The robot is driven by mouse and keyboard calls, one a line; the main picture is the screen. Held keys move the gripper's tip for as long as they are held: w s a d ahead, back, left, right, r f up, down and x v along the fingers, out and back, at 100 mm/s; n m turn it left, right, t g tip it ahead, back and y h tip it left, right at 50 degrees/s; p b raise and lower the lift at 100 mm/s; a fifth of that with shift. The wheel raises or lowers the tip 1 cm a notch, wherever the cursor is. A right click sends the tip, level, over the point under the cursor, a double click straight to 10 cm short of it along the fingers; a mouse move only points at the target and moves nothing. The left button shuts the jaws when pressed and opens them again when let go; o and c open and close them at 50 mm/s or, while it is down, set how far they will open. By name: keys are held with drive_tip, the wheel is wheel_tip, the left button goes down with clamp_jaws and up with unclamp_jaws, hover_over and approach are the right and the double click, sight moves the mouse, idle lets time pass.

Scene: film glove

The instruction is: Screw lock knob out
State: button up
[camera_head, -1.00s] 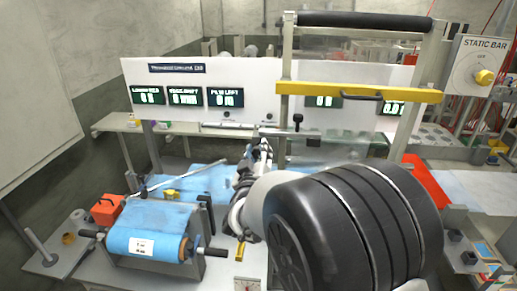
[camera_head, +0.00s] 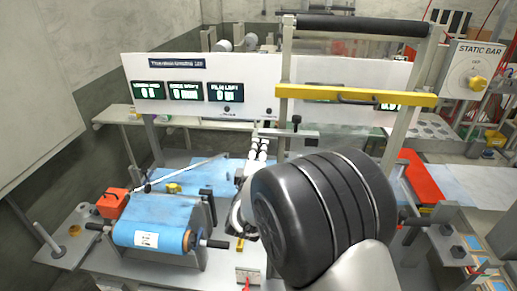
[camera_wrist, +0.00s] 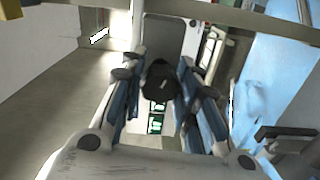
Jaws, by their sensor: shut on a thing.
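In the wrist view a dark round knob (camera_wrist: 161,80) with a small light mark sits between the two blue-padded fingers of my gripper (camera_wrist: 158,88). The fingers are shut on it from both sides. Its shaft or thread is hidden. In the head view my own dark arm joint covers much of the middle, and the fingertips and the held knob cannot be made out there.
A blue film roll (camera_head: 150,228) on a stand is at the left, with an orange-red box (camera_head: 112,203) beside it. A white display panel (camera_head: 190,75) stands behind. A yellow bar (camera_head: 355,95) crosses a metal frame. A static bar dial (camera_head: 478,80) is at the right.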

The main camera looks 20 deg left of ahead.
drive_tip(key=n, duration=0.1)
drive_tip(key=n+p, duration=0.1)
drive_tip(key=n, duration=0.1)
drive_tip(key=n+p, duration=0.1)
drive_tip(key=shift+r+n, duration=0.3)
drive_tip(key=n+p, duration=0.1)
drive_tip(key=n, duration=0.3)
drive_tip(key=shift+n+p, duration=0.3)
drive_tip(key=shift+p, duration=0.1)
drive_tip(key=shift+r, duration=0.1)
drive_tip(key=o, duration=0.7)
drive_tip(key=shift+w, duration=0.1)
drive_tip(key=o, duration=0.4)
drive_tip(key=shift+f, duration=0.25)
drive_tip(key=shift+f, duration=0.1)
drive_tip(key=shift+s, duration=0.4)
drive_tip(key=v, duration=1.1)
drive_tip(key=shift+s, duration=0.15)
